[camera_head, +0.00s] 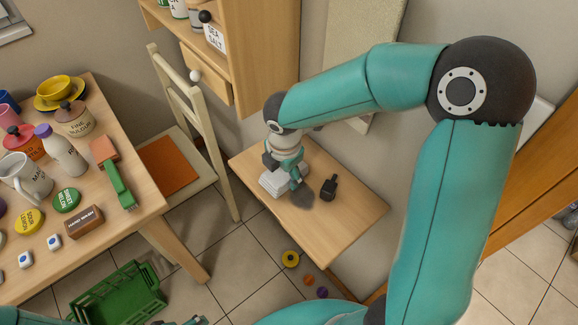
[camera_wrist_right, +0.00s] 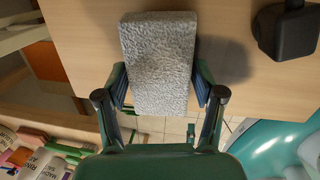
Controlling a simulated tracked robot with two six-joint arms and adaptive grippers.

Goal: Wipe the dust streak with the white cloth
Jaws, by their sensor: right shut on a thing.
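My right gripper (camera_head: 287,172) is over the small wooden side table (camera_head: 345,215), shut on the white cloth (camera_head: 271,184). In the right wrist view the cloth (camera_wrist_right: 158,60) is a folded, rough grey-white block between the two fingers (camera_wrist_right: 160,90). It is at or just above the tabletop; I cannot tell whether it touches. A dark grey smudge (camera_head: 304,198) lies on the wood right beside the cloth; it also shows in the wrist view (camera_wrist_right: 232,60). I cannot tell how much is dust streak and how much shadow. My left gripper (camera_head: 190,321) barely shows at the bottom edge.
A black bottle (camera_head: 329,187) stands on the side table, right of the smudge. A chair (camera_head: 200,150) and a crowded table (camera_head: 120,200) are at left. A wooden shelf (camera_head: 285,50) rises behind. A green crate (camera_head: 120,295) and small round objects (camera_head: 290,259) are on the floor.

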